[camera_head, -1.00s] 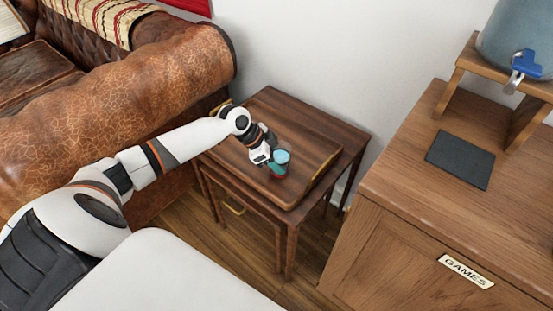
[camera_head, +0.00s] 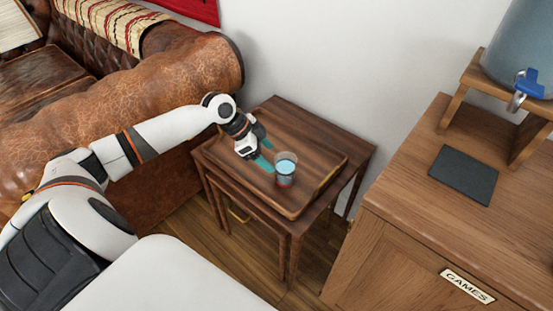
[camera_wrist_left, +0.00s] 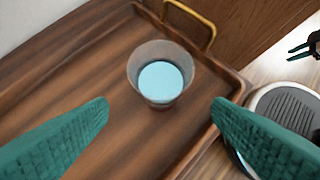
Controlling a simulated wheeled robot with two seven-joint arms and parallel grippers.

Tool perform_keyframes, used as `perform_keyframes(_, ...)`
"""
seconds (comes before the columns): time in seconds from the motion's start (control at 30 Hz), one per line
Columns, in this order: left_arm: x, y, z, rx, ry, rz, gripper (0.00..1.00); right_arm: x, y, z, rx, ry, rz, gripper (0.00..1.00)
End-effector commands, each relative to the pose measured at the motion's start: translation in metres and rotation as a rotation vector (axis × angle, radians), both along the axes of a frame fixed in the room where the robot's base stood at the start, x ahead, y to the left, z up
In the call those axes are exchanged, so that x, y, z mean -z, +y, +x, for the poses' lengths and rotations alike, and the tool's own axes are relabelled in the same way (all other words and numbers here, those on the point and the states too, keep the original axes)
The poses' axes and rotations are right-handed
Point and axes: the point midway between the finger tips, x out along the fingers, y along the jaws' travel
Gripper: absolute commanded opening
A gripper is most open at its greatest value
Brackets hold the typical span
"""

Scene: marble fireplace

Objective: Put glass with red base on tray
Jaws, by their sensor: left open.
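The glass with the red base (camera_head: 285,170) stands upright on the wooden tray (camera_head: 305,205), near its right-hand end, with pale blue liquid inside. My left gripper (camera_head: 265,151) is open over the tray, just left of the glass. Its teal fingers are spread wide and appear clear of the glass. My right gripper (camera_wrist_left: 304,48) shows only partly at the right edge of the left wrist view.
The tray lies on a dark nested side table (camera_head: 360,150) against the white wall. A leather sofa (camera_head: 190,75) is at left. A wooden cabinet (camera_head: 430,225) at right carries a dark mat (camera_head: 464,175) and a water dispenser (camera_head: 520,50) on a stand. The tray's left part is clear.

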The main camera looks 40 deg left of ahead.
Motion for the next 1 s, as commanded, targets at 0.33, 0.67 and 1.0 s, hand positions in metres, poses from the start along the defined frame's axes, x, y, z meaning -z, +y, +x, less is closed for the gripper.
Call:
perform_keyframes(0.33,-0.03,0.014,-0.013,0.001,0.0,0.0,0.74,0.018,-0.001,-0.009,-0.002,0.011,-0.001,0.36)
perform_keyframes(0.67,-0.031,0.014,-0.013,0.001,0.0,0.0,0.74,0.018,-0.001,-0.009,-0.002,0.012,-0.002,0.36)
perform_keyframes(1.0,-0.031,0.015,-0.013,0.001,0.0,0.0,0.74,0.018,0.0,-0.009,-0.002,0.01,0.001,0.36)
